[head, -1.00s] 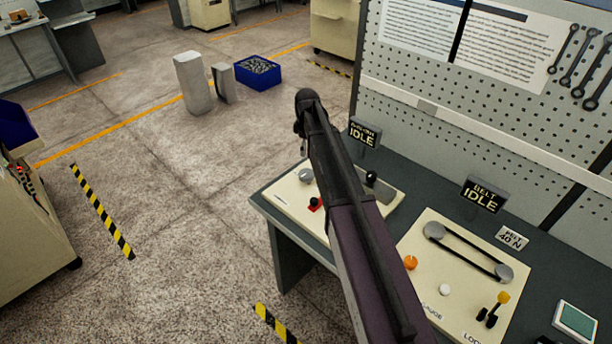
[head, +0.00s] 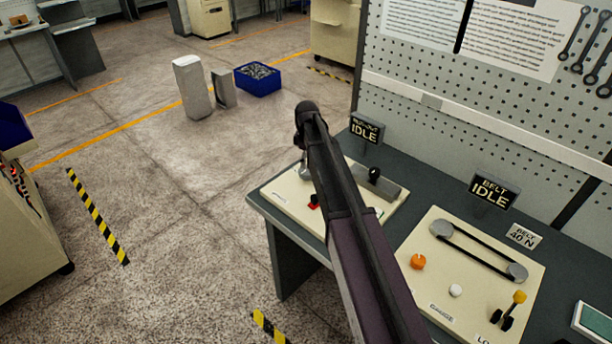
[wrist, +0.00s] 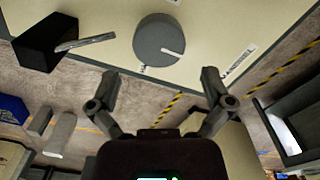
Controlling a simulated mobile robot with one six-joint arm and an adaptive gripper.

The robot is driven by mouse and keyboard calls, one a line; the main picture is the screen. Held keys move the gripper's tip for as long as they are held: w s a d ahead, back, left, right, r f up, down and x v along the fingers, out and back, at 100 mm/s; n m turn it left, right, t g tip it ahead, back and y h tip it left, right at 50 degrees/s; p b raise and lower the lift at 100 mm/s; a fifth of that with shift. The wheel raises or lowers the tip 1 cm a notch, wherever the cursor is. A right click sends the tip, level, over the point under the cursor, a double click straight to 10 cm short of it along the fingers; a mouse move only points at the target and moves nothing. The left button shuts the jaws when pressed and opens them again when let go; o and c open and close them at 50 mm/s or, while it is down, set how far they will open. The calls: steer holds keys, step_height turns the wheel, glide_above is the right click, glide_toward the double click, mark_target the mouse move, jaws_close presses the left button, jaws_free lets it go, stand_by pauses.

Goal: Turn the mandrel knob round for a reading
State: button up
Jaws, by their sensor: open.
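The mandrel knob (wrist: 158,40) is a grey round disc with a white line on its face, the line pointing to the right in the wrist view. It sits on a cream panel (wrist: 210,35) beside a printed label (wrist: 238,62). My gripper (wrist: 159,78) is open and empty. Its two fingers are spread, and the knob appears beyond them, between and above the fingertips in the picture; I see no contact. In the head view my arm and gripper hide much of the knob's area on the left panel (head: 285,198). A sign (head: 366,130) there reads IDLE.
A black block with a grey pointed rod (wrist: 85,43) is left of the knob in the wrist view. A belt panel (head: 450,300) with an orange knob (head: 417,261) and a yellow-tipped lever (head: 519,298) lies to the right. A pegboard (head: 470,110) rises behind.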

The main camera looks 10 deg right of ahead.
mark_target(307, 170)
steer(key=shift+f+b, duration=2.4)
steer(key=shift+f, duration=0.3)
steer(key=c, duration=0.9)
steer(key=shift+a, duration=0.25)
steer(key=shift+d, duration=0.2)
